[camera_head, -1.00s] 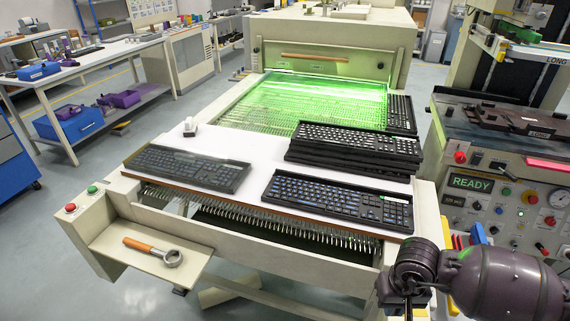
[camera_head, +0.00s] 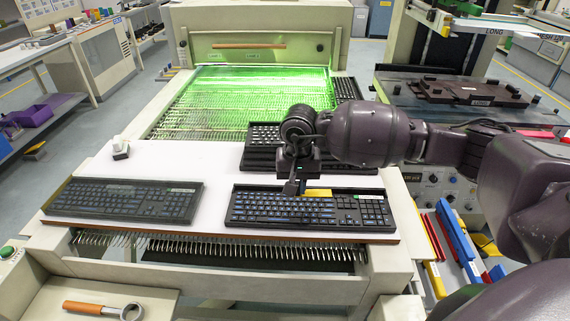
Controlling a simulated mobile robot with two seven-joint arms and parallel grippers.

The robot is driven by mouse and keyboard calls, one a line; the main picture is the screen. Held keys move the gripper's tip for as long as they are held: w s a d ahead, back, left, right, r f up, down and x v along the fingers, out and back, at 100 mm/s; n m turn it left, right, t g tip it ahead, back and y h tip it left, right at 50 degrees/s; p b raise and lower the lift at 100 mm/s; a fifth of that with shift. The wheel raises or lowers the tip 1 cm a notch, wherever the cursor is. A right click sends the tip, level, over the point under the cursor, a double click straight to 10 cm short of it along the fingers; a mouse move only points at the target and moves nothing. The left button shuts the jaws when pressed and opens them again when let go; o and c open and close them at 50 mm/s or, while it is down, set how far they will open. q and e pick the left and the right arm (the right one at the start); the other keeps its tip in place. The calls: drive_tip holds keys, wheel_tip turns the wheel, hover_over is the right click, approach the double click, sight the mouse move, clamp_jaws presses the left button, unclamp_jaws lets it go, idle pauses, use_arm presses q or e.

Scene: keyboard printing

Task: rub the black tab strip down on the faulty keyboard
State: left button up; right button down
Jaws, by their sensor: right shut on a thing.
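Two black keyboards lie side by side on the white board (camera_head: 215,160). The front right keyboard (camera_head: 262,212) has bluish key legends; the front left keyboard (camera_head: 115,200) has pale legends and a small green label at its upper right. I cannot tell which is the faulty one by its looks. My right gripper (camera_head: 291,186) points down over the back edge of the front right keyboard. It is shut on a small yellow piece (camera_head: 318,192), partly hidden by the fingers. Whether the piece touches the keyboard is unclear. I cannot make out the black tab strip. My left gripper is not in view.
A stack of black keyboards (camera_head: 262,133) stands just behind, partly hidden by my right arm. The green-lit conveyor (camera_head: 215,100) lies beyond. A small white object (camera_head: 120,147) is at the board's left. An orange-handled tool (camera_head: 90,306) lies on the front shelf.

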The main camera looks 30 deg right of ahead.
drive_tip(key=shift+w+d+r+m, duration=0.3)
drive_tip(key=shift+w+r, duration=0.15)
drive_tip(key=shift+w, duration=0.2)
drive_tip(key=shift+f, duration=0.45)
drive_tip(key=shift+f+b, duration=0.8)
drive_tip(key=shift+f, duration=0.9)
wheel_tip(320, 180, down, 2)
drive_tip(key=shift+b, duration=0.65)
drive_tip(key=shift+f, duration=0.2)
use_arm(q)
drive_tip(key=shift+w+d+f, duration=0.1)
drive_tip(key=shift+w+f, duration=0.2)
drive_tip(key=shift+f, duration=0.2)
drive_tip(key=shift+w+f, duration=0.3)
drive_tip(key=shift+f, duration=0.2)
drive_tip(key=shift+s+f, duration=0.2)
